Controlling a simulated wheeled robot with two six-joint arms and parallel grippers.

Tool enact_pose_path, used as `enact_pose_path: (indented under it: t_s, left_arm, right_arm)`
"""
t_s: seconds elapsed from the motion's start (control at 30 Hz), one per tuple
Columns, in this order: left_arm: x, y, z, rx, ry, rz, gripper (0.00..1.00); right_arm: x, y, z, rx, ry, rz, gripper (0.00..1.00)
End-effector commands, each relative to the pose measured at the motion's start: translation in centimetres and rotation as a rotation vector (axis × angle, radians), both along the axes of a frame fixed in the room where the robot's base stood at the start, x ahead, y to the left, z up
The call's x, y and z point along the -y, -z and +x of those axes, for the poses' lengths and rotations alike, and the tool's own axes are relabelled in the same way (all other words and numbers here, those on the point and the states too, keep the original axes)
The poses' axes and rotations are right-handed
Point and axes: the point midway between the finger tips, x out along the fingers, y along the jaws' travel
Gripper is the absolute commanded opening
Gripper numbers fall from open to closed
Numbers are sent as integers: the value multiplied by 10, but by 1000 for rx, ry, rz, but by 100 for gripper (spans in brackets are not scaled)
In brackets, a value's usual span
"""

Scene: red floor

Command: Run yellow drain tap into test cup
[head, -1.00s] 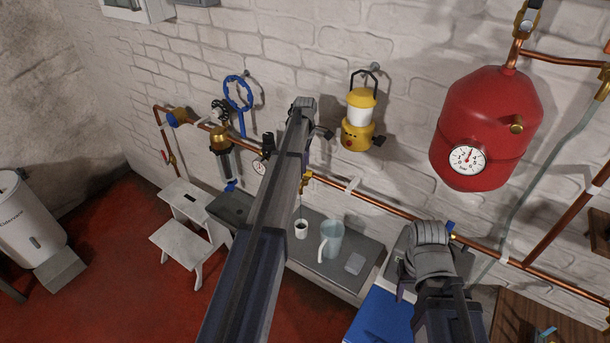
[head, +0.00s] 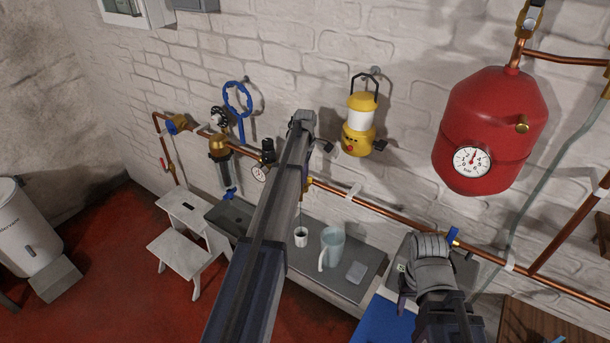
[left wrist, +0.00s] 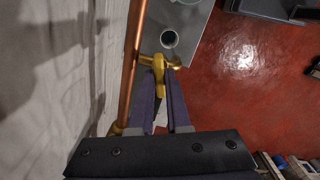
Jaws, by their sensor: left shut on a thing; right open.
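The yellow drain tap (left wrist: 160,72) is on the copper pipe along the wall in the left wrist view. My left gripper (left wrist: 160,88) is shut on the tap's yellow handle, one finger on each side. The white test cup (left wrist: 168,39) stands upright just beyond the tap on the grey bench; its inside looks dark. In the head view the cup (head: 301,237) stands beside my left forearm, with a thin line above it; I cannot tell if it is water.
A clear jug (head: 332,247) stands right of the cup on the grey bench (head: 320,277). The copper pipe (head: 400,216) runs along the wall. A yellow lantern (head: 359,120) and red tank (head: 490,130) are above it. A white step stool (head: 186,240) stands left.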

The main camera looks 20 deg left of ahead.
Motion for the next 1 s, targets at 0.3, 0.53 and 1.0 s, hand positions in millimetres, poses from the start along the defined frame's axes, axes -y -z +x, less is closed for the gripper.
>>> enact_pose_path:
  t_s: [0.3, 0.53, 1.0]
  left_arm:
    - [0, 0, 0, 0, 0, 0, 0]
    - [0, 0, 0, 0, 110, 0, 0]
    - [0, 0, 0, 0, 367, 0, 0]
  right_arm:
    - [0, 0, 0, 0, 0, 0, 50]
    - [0, 0, 0, 0, 0, 0, 50]
    - [0, 0, 0, 0, 0, 0, 50]
